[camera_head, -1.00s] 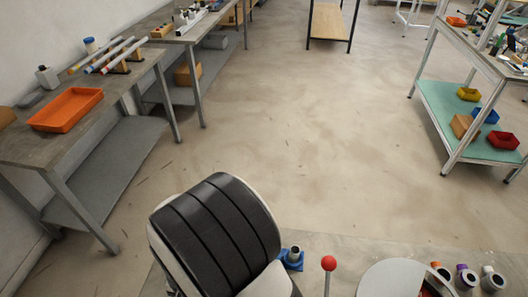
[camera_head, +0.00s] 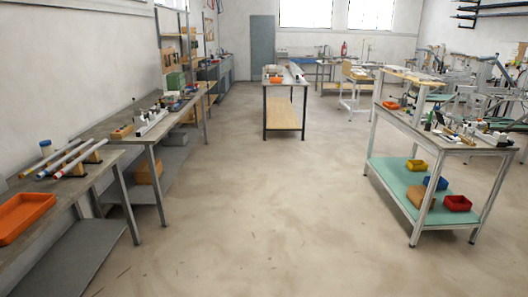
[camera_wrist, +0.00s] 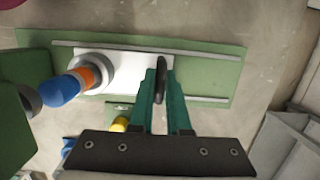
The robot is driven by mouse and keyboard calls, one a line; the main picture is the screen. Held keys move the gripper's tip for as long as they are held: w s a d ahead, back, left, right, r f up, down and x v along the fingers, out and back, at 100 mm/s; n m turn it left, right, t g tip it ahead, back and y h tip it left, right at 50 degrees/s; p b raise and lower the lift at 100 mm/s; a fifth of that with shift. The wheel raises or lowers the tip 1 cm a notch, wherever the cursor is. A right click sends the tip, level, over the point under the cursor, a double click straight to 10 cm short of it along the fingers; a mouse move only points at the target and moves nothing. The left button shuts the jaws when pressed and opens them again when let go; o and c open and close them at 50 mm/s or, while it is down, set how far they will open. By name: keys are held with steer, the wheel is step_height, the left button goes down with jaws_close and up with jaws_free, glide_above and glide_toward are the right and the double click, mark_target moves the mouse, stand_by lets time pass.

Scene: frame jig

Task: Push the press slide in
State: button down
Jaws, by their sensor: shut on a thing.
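In the wrist view a white press slide (camera_wrist: 125,72) lies between two grey rails on a long green base (camera_wrist: 215,68). A dark upright handle (camera_wrist: 161,66), seen nearly edge-on, stands at the slide's right end. My gripper (camera_wrist: 160,80) has its two green fingers around this handle and is shut on it. On the slide's left part is a pale round seat with an orange and blue cylindrical piece (camera_wrist: 72,85) at it. How far the slide can travel is not clear. The head view shows neither the slide nor my gripper.
In the wrist view a green block (camera_wrist: 22,125) stands at the left and a yellow round part (camera_wrist: 120,124) below the base. A grey structure (camera_wrist: 285,140) is at the right. The head view shows side benches, a cart (camera_head: 400,190) and open floor between.

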steer(key=shift+d, duration=0.45)
steer(key=c, duration=0.9)
jaws_free()
steer(key=shift+r, duration=3.5)
